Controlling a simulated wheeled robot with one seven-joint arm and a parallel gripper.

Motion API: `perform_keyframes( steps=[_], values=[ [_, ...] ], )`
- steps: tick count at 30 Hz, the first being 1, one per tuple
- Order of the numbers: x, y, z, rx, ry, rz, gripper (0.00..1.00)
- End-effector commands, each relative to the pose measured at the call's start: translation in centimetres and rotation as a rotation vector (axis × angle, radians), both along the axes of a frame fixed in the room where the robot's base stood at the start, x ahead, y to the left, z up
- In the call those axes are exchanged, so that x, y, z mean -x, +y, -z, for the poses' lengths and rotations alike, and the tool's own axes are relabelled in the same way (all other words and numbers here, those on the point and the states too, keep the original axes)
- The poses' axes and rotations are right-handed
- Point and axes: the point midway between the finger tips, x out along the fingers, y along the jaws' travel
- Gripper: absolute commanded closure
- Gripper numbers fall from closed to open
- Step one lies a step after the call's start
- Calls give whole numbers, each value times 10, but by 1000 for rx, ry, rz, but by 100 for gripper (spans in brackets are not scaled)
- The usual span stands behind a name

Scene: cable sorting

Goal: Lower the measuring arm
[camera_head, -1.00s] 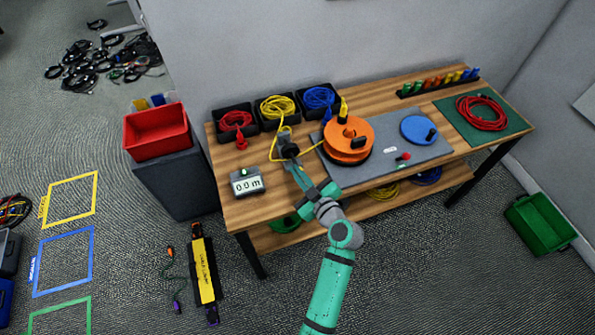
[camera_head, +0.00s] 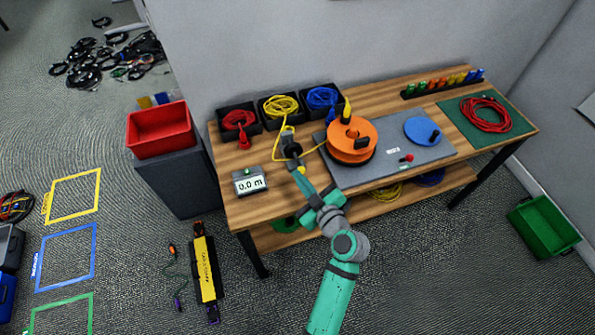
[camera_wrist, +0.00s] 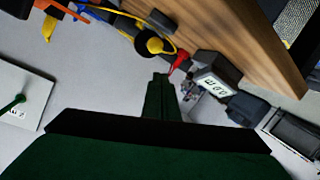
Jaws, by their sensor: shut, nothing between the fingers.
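The measuring arm (camera_head: 290,150) is a dark piece at the middle front of the bench, left of the orange reel, with the yellow cable passing by it. A yellow round knob (camera_head: 302,170) shows at its near end, and in the wrist view the knob (camera_wrist: 155,45) sits just beyond my fingertips. My green gripper (camera_head: 307,184) is shut and empty, near the knob and apparently apart from it. Its fingers (camera_wrist: 160,77) also show in the wrist view. I cannot tell how far down the measuring arm is. The length display (camera_head: 250,184) reads 0.0 m.
An orange reel (camera_head: 351,135) stands on the grey plate (camera_head: 375,173), right of the measuring arm. Cable bins (camera_head: 240,133) line the back. A red plug (camera_head: 244,144) lies in front of them. The right side of the bench holds a green mat (camera_head: 513,126) with red cable.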

Motion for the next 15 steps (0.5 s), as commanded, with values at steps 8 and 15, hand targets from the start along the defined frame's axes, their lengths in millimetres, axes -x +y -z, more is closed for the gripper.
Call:
perform_keyframes(
  steps=[8,15],
  values=[
    [41,-23,4,0,-3,1,100],
    [52,-29,5,1,-7,-1,100]
  ],
)
